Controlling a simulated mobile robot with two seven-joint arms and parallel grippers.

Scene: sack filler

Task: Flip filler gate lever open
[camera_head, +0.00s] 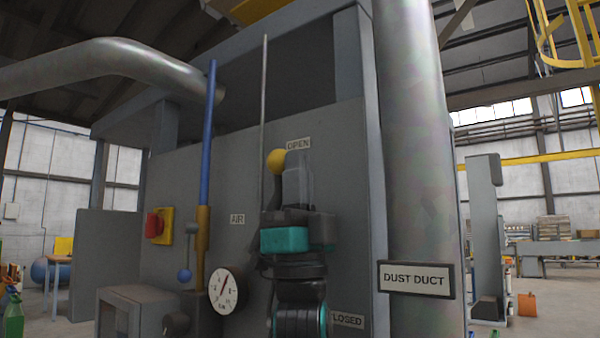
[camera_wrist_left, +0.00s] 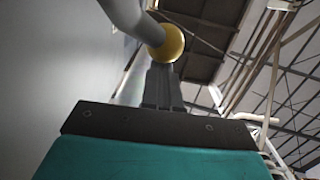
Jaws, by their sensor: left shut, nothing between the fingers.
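The gate lever (camera_head: 269,189) is a dark bar with a yellow ball knob (camera_head: 276,160) at its top end. It stands on the grey filler panel with its knob just below and left of the OPEN label (camera_head: 298,144). My left gripper (camera_head: 297,158) points up, shut and empty, right beside the knob. In the left wrist view, the knob (camera_wrist_left: 173,43) is just beyond the fingertips (camera_wrist_left: 160,72), with the grey lever bar (camera_wrist_left: 130,15) running to the upper left. I cannot tell whether the fingers touch it. My arm hides the lever's lower part.
A partly covered label (camera_head: 347,320) reading "LOSED" is low on the panel. A pressure gauge (camera_head: 223,290), a red knob (camera_head: 154,225) and a blue pipe (camera_head: 208,140) are left of my arm. The dust duct (camera_head: 415,170) stands close on the right.

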